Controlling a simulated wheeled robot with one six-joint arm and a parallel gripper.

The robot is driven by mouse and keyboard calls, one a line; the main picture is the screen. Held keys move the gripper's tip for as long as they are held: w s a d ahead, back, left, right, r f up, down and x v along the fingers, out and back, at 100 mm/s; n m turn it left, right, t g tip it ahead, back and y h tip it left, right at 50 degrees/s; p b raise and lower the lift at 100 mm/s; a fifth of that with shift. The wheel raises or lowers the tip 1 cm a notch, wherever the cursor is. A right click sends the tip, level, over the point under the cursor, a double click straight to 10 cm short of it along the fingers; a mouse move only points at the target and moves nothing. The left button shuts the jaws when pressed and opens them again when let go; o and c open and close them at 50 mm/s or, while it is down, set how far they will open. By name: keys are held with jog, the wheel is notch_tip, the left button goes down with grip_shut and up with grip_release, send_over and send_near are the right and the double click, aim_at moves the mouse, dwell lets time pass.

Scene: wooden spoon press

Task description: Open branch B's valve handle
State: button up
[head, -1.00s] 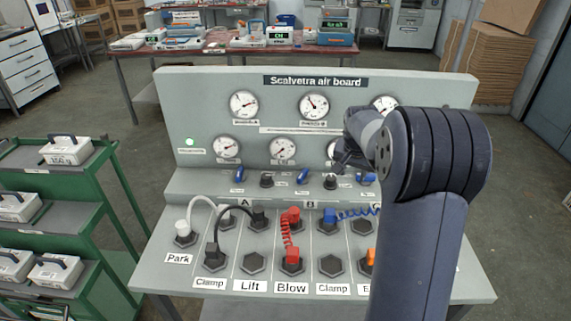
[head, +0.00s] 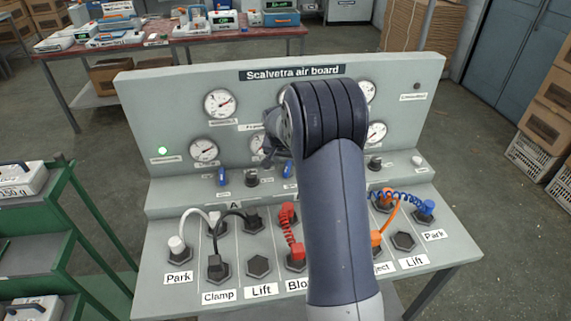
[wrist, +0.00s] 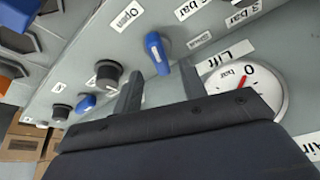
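Branch B's blue valve handle (head: 288,170) is on the ledge of the air board, beside my gripper. In the head view my gripper (head: 270,148) is small and mostly hidden by my arm. Another blue handle (wrist: 85,103) lies further along the row, and branch A's blue handle (head: 222,176) stands to the left.
Black knobs (wrist: 107,74) sit between the blue handles. A "Lift" gauge (wrist: 250,90) is close to the right finger. Hoses, including a red coiled one (head: 290,225), cross the sloped lower panel. A green rack (head: 85,200) stands at the left.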

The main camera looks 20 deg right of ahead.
aim_at(287, 167)
jog(key=shift+x, duration=2.2)
grip_shut()
